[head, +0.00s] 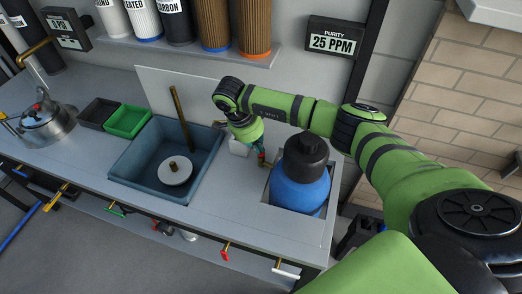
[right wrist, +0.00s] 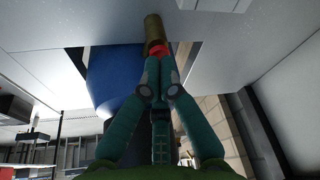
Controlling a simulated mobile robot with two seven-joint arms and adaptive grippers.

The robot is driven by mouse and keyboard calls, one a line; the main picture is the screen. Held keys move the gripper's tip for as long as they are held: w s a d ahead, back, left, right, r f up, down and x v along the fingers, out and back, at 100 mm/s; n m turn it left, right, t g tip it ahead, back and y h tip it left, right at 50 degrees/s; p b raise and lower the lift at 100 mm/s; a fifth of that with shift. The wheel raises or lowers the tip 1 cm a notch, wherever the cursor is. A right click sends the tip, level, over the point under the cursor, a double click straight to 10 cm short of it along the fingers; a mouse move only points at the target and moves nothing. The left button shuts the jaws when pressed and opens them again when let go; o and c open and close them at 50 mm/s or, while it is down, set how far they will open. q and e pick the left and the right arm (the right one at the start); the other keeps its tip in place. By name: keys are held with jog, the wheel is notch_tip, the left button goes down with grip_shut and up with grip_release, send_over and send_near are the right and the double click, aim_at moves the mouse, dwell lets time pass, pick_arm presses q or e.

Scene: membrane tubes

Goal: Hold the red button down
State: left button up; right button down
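The red button (right wrist: 158,48) shows as a small red patch at the end of a brass cylinder (right wrist: 153,28) in the right wrist view. My right gripper (right wrist: 157,64) has its teal fingers together, with the tips at the red button and seemingly touching it. The tips hide most of the button, and I cannot tell how far it is pressed. In the head view the right gripper (head: 262,157) points down at the counter, just left of the blue bottle (head: 299,190) with a black cap. My left gripper is not in view.
A sink (head: 128,171) lies left of the right gripper. A small white block (head: 239,147) stands close beside the gripper. A purity display (head: 333,41) reads 25 PPM.

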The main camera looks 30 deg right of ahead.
jog(key=p+v, duration=0.2)
jog(key=v, duration=0.3)
jog(key=shift+a+r+p, duration=0.1)
jog(key=shift+r+p, duration=0.2)
jog(key=shift+p, duration=0.1)
jog(key=shift+f, duration=0.1)
dwell(0.5)
